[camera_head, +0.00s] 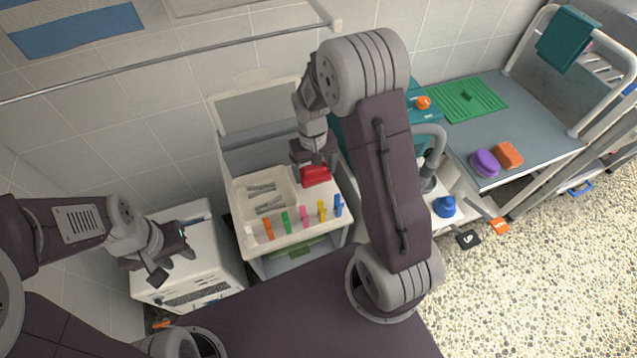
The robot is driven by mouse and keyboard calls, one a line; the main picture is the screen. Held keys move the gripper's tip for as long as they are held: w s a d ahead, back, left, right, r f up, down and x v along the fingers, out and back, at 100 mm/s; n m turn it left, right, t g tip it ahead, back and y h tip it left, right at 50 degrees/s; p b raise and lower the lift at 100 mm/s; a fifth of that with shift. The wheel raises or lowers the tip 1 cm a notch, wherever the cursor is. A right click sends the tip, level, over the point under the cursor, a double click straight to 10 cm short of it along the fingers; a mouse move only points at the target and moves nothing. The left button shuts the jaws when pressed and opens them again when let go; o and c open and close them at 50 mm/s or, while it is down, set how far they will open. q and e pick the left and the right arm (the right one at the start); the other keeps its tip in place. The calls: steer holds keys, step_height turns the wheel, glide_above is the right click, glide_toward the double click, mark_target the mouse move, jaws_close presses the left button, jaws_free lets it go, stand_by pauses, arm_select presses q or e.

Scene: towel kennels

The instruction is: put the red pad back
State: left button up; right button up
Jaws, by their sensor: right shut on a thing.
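The red pad (316,177) is at the back right of the white cart top, beside the shallow tray. My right gripper (317,165) points down from above and is shut on the red pad. Whether the pad touches the surface under it I cannot tell. My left gripper (171,262) hangs over the white box unit at the lower left, with its fingers apart and nothing between them.
The white cart (243,207) has a row of several coloured clips along its front edge. A grey table (540,130) at the right holds a green mat (467,99), a purple pad (485,163) and an orange block (508,155).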

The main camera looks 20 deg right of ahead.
steer(key=shift+d+f, duration=0.2)
steer(key=shift+f, duration=0.4)
steer(key=shift+d+f, duration=0.2)
steer(key=shift+f, duration=0.4)
steer(key=shift+a+f+b, duration=0.15)
steer(key=shift+f+b, duration=0.3)
steer(key=shift+f, duration=1.45)
steer(key=o, duration=1)
steer(key=shift+o, duration=0.2)
